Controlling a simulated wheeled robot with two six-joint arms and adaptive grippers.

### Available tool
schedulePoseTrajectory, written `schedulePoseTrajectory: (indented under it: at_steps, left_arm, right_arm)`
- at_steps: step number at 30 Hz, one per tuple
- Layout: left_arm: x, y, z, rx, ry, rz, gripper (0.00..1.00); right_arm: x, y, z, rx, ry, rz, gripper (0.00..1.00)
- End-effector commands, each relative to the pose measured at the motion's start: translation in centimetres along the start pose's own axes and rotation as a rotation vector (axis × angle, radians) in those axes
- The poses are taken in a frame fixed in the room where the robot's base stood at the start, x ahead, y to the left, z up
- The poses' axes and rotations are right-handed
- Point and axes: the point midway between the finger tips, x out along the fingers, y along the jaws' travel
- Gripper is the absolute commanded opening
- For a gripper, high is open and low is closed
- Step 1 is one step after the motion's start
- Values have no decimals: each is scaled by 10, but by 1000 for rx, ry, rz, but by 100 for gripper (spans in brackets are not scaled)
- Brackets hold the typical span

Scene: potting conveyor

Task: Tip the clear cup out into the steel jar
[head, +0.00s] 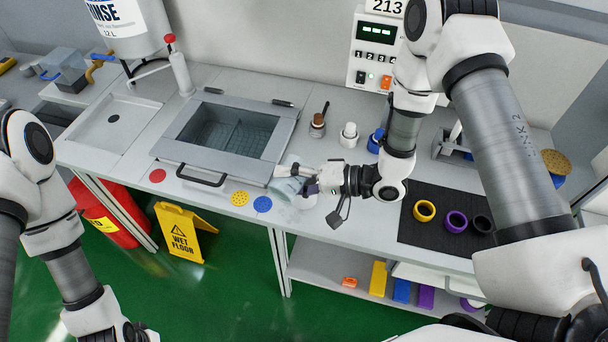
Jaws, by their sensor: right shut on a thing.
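My right gripper (308,184) is shut on a pale, see-through cup (286,188), which I take to be the clear cup. It is above the table's front part, right of the sink, and looks tilted; its contents are too small to make out. A pale rounded thing (308,202) shows just below the gripper, partly hidden by it; I cannot tell whether it is the steel jar. My left arm hangs at the lower left, with its fingers outside the picture.
A sink with a raised frame (268,146) and black handle stands left of the cup. Red, yellow and blue discs (262,204) lie along the front edge. Small bottles (349,135) stand behind the gripper. A black mat (415,232) with several rings lies right.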

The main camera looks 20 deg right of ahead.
Motion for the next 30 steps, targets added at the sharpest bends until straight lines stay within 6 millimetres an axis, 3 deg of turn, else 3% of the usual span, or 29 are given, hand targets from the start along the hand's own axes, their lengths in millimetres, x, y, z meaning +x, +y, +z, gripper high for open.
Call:
schedulePoseTrajectory:
  at_steps: [30]
  left_arm:
    - [5, 0, 0, 0, 0, 0, 40]
  right_arm:
    - [2, 6, 1, 108, -27, -46, 24]
